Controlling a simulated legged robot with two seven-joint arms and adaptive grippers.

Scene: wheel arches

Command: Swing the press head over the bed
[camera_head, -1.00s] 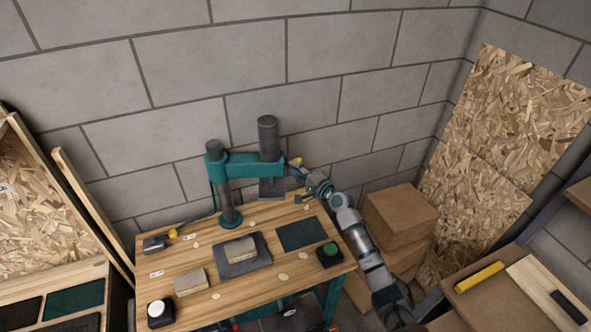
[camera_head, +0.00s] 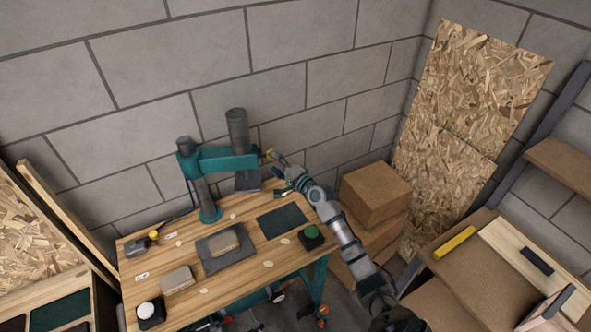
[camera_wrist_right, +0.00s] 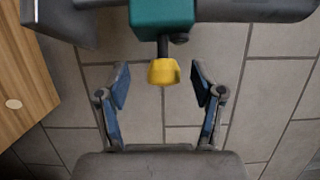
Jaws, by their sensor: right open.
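The press is a teal swing arm (camera_head: 212,160) on a dark post (camera_head: 203,195) at the bench's back left. Its press head (camera_head: 238,135), a dark cylinder with a square plate below, is at the arm's right end, over the back edge. A yellow knob (camera_head: 270,154) sticks out beyond the head; it also shows in the right wrist view (camera_wrist_right: 164,72). A dark grey plate (camera_head: 212,262), which looks like the bed, lies in front with a block (camera_head: 224,241) on it. My right gripper (camera_wrist_right: 161,82) is open, its blue-padded fingers on either side of the knob, apart from it. My left gripper is out of view.
The wooden bench (camera_head: 215,287) also carries a second block (camera_head: 178,279), a dark green mat (camera_head: 281,220), a green button (camera_head: 311,232) and a white button (camera_head: 148,311). Cardboard boxes (camera_head: 375,195) stand right of my right forearm. A block wall is close behind the press.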

